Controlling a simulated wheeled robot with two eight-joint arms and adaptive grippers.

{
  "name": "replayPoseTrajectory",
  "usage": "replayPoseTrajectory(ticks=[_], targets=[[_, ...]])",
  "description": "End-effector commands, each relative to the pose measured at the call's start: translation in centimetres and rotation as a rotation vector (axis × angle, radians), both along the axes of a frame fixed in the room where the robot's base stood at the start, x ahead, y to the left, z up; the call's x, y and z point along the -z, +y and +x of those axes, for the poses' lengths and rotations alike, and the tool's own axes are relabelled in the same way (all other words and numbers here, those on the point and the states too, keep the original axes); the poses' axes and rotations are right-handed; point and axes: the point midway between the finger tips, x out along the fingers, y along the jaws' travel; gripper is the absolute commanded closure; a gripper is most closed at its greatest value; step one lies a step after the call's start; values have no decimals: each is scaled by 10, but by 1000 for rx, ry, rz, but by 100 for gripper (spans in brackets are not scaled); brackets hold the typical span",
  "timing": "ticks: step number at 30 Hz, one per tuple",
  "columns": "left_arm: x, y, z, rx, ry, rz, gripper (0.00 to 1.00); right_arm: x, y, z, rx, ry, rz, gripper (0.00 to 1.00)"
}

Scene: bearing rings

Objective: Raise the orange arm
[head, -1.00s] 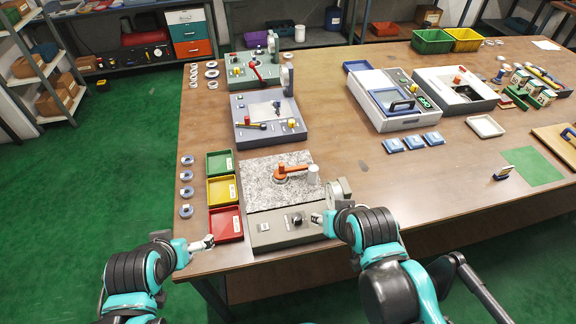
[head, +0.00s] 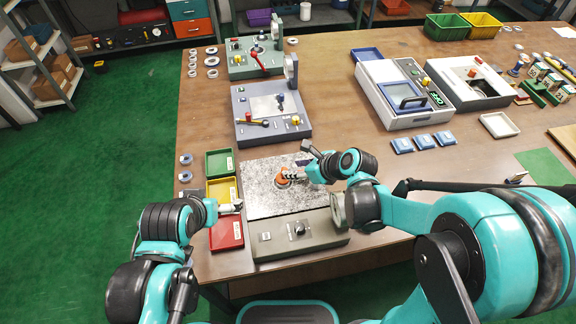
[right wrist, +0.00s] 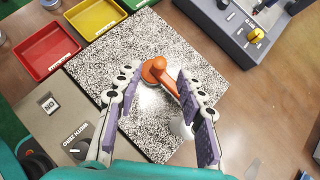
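The orange arm (right wrist: 158,70) lies low over a speckled plate (right wrist: 135,125), with a round hub at one end and a white knob (right wrist: 180,128) at the other. In the head view the orange arm (head: 283,175) is partly covered by my right gripper (head: 297,173). In the right wrist view my right gripper (right wrist: 159,80) is open, with its purple-padded fingers on either side of the orange arm. I cannot tell whether they touch it. My left gripper (head: 238,207) is at the red and yellow trays; its fingers are too small to read.
A grey panel (head: 270,247) with a dial sits in front of the plate. Green (head: 219,160), yellow (head: 214,188) and red (head: 218,236) trays stand to its left. A grey-blue device (head: 285,131) stands behind.

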Motion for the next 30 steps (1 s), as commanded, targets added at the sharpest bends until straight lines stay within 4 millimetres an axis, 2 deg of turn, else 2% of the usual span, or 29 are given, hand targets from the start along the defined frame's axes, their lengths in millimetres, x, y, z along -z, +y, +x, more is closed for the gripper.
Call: replayPoseTrajectory(ticks=[3,10,22,23,24,27,30], targets=[[11,0,0,0,0,0,0,18,11,10,-4,-1,-3,61],[22,0,0,0,0,0,0,41,28,26,-3,-2,-4,61],[23,0,0,0,0,0,0,46,34,31,-3,-3,-5,61],[24,0,0,0,0,0,0,46,34,31,-3,-3,-5,67],[24,0,0,0,0,0,0,46,34,31,-3,-3,-5,77],[24,0,0,0,0,0,0,46,34,31,-3,-3,-5,100],[24,0,0,0,0,0,0,46,34,31,-3,-3,-5,100]])
